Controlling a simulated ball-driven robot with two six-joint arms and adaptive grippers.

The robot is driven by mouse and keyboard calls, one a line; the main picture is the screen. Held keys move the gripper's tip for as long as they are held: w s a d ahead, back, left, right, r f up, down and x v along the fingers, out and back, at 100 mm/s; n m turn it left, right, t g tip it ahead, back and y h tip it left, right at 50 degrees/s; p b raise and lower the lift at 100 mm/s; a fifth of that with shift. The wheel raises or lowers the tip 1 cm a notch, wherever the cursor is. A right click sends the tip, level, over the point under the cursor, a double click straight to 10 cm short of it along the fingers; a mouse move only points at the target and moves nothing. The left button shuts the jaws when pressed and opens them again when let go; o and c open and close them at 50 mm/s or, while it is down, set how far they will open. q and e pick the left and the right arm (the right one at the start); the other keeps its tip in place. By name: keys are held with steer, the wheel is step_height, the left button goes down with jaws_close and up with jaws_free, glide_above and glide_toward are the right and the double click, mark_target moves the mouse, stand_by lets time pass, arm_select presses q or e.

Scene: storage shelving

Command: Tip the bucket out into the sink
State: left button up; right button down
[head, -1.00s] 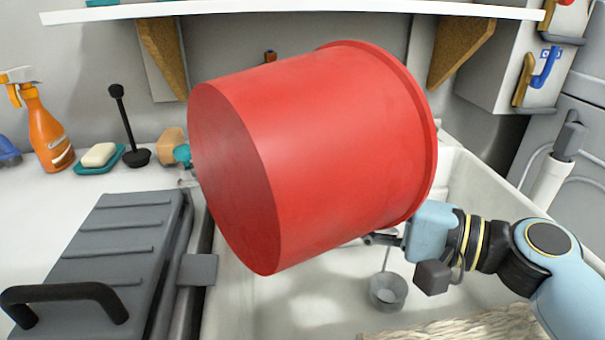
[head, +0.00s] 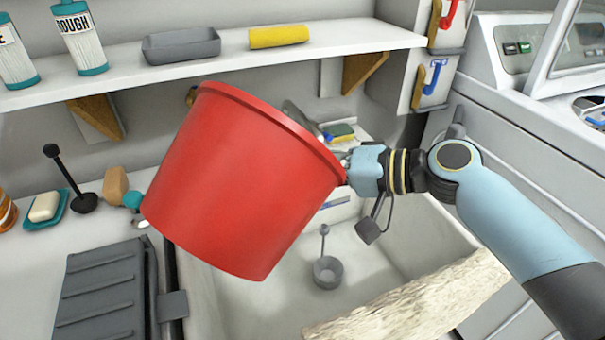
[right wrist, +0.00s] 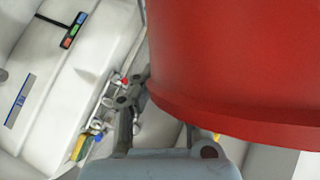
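The red bucket (head: 235,185) is in the air over the left part of the white sink (head: 425,235) in the head view. It is tilted, with its rim towards the upper right and its base towards the lower left. Its mouth faces away, so I cannot see inside. My right gripper (head: 346,161) is at the rim's right end and appears shut on it. In the right wrist view the bucket (right wrist: 235,60) fills the upper right, hiding part of the fingers (right wrist: 160,120). My left gripper is not in view.
A grey strainer-like cup (head: 327,272) is on the sink floor. A ridged dark grey lid (head: 100,295) lies left of the sink, a rough pale slab (head: 410,300) at its front. A white shelf (head: 220,68) spans above. A plunger-like tool (head: 70,180) stands on the left counter.

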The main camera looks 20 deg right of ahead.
steer(key=w+d+r+n+t+h+p, duration=0.1)
steer(key=r+n+p, duration=0.3)
steer(key=r, duration=0.4)
steer(key=w+d+r+n+t+h+p, duration=0.1)
steer(key=d+r+n+h+p, duration=0.2)
steer(key=r+p, duration=0.4)
steer(key=shift+w+d+r+n+t+h, duration=0.15)
steer(key=shift+w+r+n+t+h, duration=0.25)
steer(key=shift+r, duration=0.85)
